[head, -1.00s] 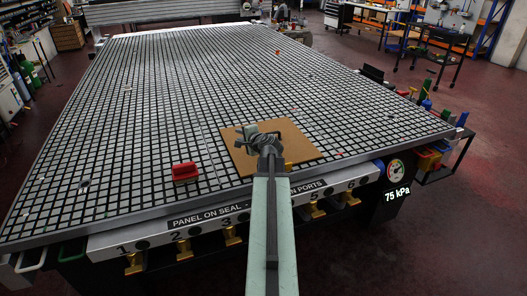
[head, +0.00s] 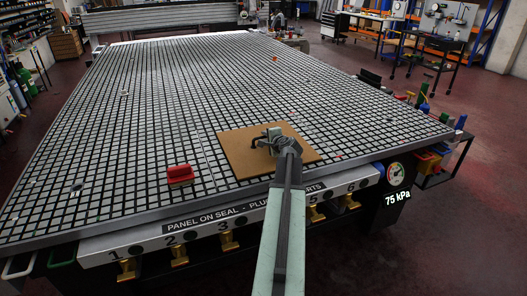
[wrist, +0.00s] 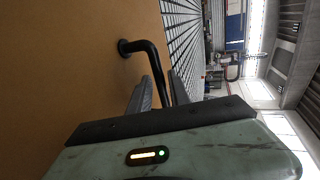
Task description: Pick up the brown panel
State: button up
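The brown panel (head: 240,160) lies flat on the near right part of the grid table, close to its front edge. It fills the left of the wrist view (wrist: 70,70). A black bent handle (wrist: 142,46) stands on its face; in the head view it is mostly hidden by my gripper. My gripper (head: 268,141) is over the middle of the panel. In the wrist view its two grey fingers (wrist: 160,88) lie on either side of the handle's bar and look open, with a narrow gap. A firm grip does not show.
The grid table (head: 130,120) is mostly bare. A red block (head: 180,174) stands on it left of the panel. Brass valves (head: 178,254) line the front below a numbered rail (head: 200,225). A gauge (head: 395,170) reads 75 kPa at the right corner.

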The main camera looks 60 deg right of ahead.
jog(key=shift+w+d+f, duration=0.3)
jog(key=shift+w+d, duration=0.05)
jog(key=shift+w, duration=0.1)
jog(key=shift+r, duration=0.15)
grip_shut()
dwell(0.9)
